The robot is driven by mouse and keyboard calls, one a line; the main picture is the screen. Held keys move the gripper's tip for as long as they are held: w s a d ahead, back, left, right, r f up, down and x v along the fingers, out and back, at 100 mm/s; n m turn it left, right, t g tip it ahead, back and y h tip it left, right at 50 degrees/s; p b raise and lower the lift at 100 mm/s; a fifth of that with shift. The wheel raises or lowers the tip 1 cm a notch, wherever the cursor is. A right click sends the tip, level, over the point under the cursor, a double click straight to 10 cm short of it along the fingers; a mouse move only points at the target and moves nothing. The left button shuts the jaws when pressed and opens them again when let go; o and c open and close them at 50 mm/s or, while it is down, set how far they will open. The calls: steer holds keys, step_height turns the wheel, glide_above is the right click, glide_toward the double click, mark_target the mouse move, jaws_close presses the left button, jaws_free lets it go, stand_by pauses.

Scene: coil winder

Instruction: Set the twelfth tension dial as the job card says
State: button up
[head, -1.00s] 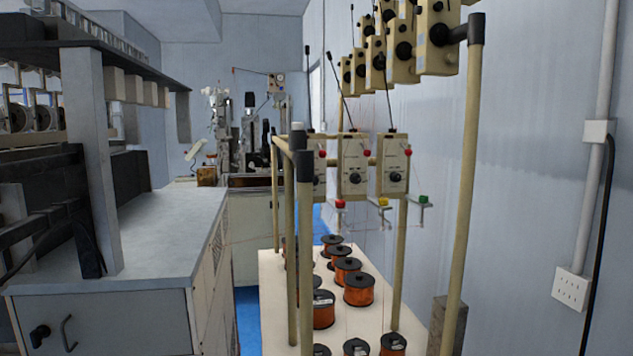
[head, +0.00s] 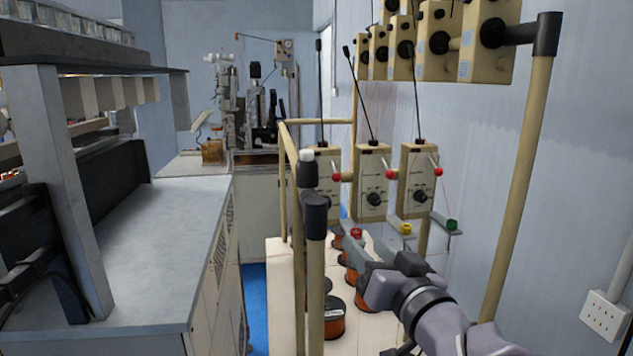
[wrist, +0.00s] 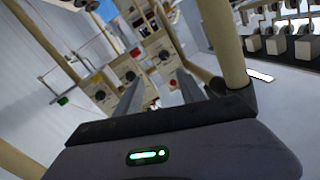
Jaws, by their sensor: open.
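A row of beige tension boxes with black dials hangs on the frame in the head view. The right box has its dial (head: 420,196), the middle box has its dial (head: 376,199), and the left box (head: 324,170) is partly hidden by a post. Their printing is too small to read, so I cannot tell which dial is the twelfth. No readable job card shows. My gripper (head: 352,252) is below and in front of these boxes, over the spools. In the wrist view my gripper (wrist: 160,92) is open and nothing shows between its fingers, with tilted dial boxes (wrist: 122,72) beyond.
Beige posts (head: 315,270) stand left of my arm, and another post (head: 515,190) rises at the right. Copper spools (head: 333,318) stand on the white shelf below. Coloured guides (head: 405,229) and thin wires hang under the boxes. A grey-topped bench (head: 165,240) fills the left.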

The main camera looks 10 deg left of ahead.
mark_target(327, 206)
steer(key=x, duration=0.5)
steer(key=b+x, duration=0.1)
steer(key=x, duration=1)
steer(key=shift+w+a+r+b, duration=0.15)
steer(key=shift+a+r+b, duration=0.25)
steer(key=shift+a, duration=0.1)
